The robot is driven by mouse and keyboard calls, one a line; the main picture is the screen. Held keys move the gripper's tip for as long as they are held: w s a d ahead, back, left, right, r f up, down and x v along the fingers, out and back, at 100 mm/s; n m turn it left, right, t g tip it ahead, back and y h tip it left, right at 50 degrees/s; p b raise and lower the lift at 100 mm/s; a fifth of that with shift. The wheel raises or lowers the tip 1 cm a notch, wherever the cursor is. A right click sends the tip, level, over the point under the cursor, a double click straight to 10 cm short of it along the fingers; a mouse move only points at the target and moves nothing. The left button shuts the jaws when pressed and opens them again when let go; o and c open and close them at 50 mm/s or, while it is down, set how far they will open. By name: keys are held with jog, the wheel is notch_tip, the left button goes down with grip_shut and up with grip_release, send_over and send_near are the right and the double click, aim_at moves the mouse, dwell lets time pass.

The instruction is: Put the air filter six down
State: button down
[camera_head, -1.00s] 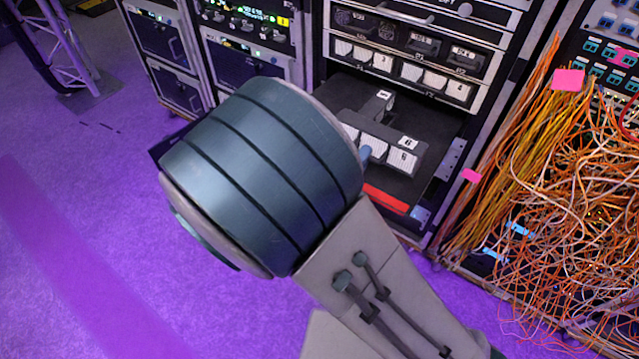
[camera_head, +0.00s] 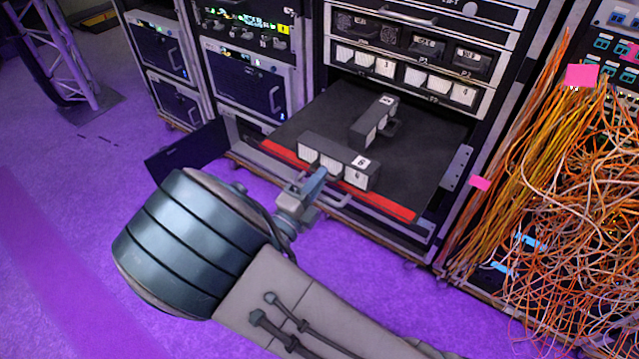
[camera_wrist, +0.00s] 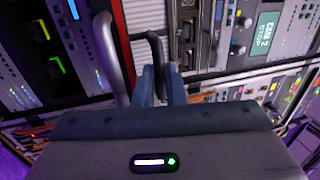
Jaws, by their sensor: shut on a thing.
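Air filter six (camera_head: 335,156) is a dark block with white pleated panels and "6" labels. It is over the front part of the pulled-out black tray (camera_head: 420,165), by the red front strip (camera_head: 390,203). Whether its underside touches the tray is not clear. My gripper (camera_head: 318,180) is at its front side and shut on it. In the wrist view, my blue-grey fingers (camera_wrist: 160,84) close around a dark curved handle (camera_wrist: 156,48); the filter's body is not clear there.
Another filter block (camera_head: 370,122) stands further back on the tray. Filters 3 and 4 sit in the rack (camera_head: 460,93) above. Tangled orange cables (camera_head: 570,200) hang at the right. Open purple floor (camera_head: 70,220) lies at the left.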

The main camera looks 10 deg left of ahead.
jog(key=c, duration=1.8)
grip_release()
jog(key=p+v, duration=0.2)
jog(key=v, duration=1)
